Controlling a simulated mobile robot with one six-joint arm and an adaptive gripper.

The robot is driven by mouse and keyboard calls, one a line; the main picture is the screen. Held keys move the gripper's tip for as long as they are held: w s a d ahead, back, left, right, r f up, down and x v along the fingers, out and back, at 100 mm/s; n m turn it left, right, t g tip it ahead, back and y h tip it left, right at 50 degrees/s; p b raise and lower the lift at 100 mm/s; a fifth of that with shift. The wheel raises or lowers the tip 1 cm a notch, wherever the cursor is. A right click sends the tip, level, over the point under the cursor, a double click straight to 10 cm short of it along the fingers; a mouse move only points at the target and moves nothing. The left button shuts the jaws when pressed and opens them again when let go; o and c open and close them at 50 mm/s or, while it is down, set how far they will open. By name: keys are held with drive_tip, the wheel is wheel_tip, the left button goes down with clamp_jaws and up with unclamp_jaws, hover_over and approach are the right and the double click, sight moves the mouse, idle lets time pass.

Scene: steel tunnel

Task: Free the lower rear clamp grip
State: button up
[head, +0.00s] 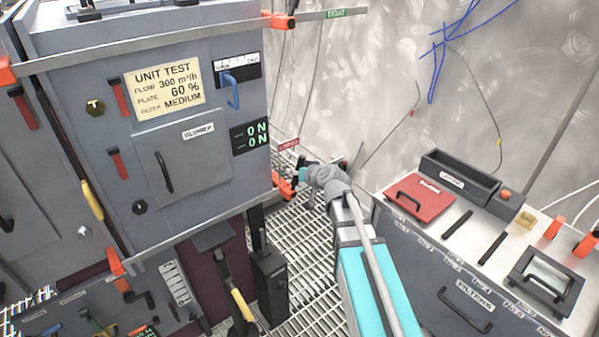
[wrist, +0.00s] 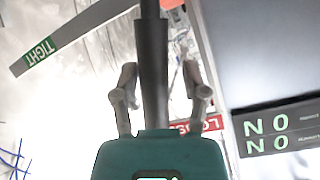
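The lower rear clamp (head: 281,186) is orange-red and sits at the lower right of the grey test unit, below a red label. In the wrist view, a dark rod-like grip (wrist: 153,65) runs down between my two fingers, with its lower end hidden behind my gripper's green body. My gripper (head: 300,178) is at the clamp; in the wrist view (wrist: 163,85) its fingers are spread either side of the grip, with visible gaps. The red LOOSE label (head: 289,144) is just above the clamp in the head view. Finger contact details are too small to tell in the head view.
The grey unit (head: 190,120) fills the left, with a display (head: 250,136) beside my gripper. An upper bar bears a green TIGHT label (head: 336,13) and an orange clamp (head: 278,21). A bench (head: 400,234) with a red-lidded box stands right. Grating floor lies between.

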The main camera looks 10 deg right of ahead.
drive_tip(key=shift+d, duration=0.2)
drive_tip(key=shift+s+a+f+g, duration=0.1)
drive_tip(key=shift+s+f+g, duration=0.2)
drive_tip(key=shift+s+f, duration=0.15)
drive_tip(key=s+d+f+g+h, duration=0.2)
drive_tip(key=s+d+f+g, duration=0.15)
drive_tip(key=s, duration=0.45)
drive_tip(key=s+d+f+m+g+h, duration=0.1)
drive_tip(key=s+d+f+g+h, duration=0.2)
drive_tip(key=s, duration=0.5)
drive_tip(key=s+d+f+g+h, duration=0.1)
drive_tip(key=s+f+g, duration=0.2)
drive_tip(key=s+g, duration=0.35)
wheel_tip(320, 180, up, 19)
drive_tip(key=t+p, duration=0.2)
drive_tip(key=p, duration=1.7)
drive_tip(key=shift+s, duration=0.25)
